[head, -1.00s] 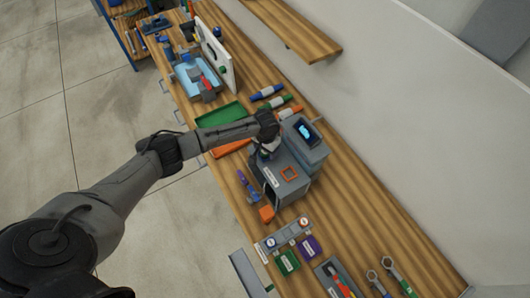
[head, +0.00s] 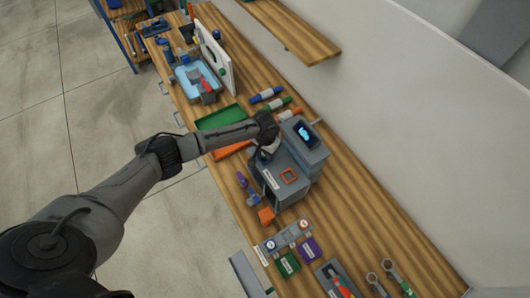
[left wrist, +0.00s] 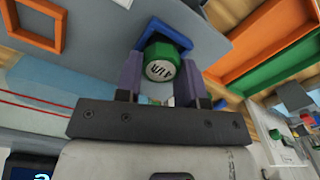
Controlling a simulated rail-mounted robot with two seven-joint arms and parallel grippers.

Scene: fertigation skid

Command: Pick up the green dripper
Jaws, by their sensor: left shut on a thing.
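The green dripper (left wrist: 162,62) has a faceted body and a pale round face with dark lettering. In the left wrist view it sits between the two fingers of my left gripper (left wrist: 158,75), which is shut on it. The dripper is at a blue square frame (left wrist: 168,35) on the grey machine; I cannot tell whether it is lifted clear. In the head view my left gripper (head: 267,152) is over the grey machine (head: 284,186), and the dripper is hidden there. My right gripper is not in view.
An orange square frame (head: 289,175) lies on top of the machine, beside a raised box with a screen (head: 305,132). A green tray (head: 221,117) and an orange tray (head: 231,149) lie close under my left arm. Wrenches (head: 397,277) lie at the near end of the bench.

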